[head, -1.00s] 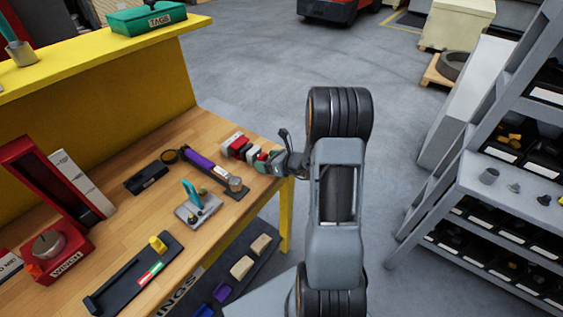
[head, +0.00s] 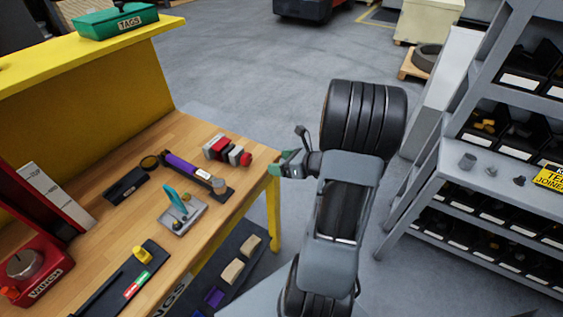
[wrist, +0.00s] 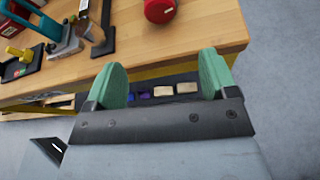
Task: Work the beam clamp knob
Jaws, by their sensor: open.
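A red and grey blocky device (head: 221,148), which I take as the beam clamp, lies near the right edge of the wooden bench. Its round red knob (head: 246,159) faces my gripper. The knob also shows at the top of the wrist view (wrist: 159,10), beyond the fingertips. My gripper (head: 287,163) is just past the bench's edge, to the right of the knob and apart from it. In the wrist view its two green fingers (wrist: 162,75) are wide open with nothing between them. The clamp's body is mostly out of the wrist view.
Left of the clamp on the bench (head: 125,225) are a purple-handled tool (head: 185,166), a teal lever on a grey plate (head: 175,200), a black slide with a yellow knob (head: 142,255) and a red winch (head: 35,265). Grey shelving (head: 440,185) stands at right. Floor between is clear.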

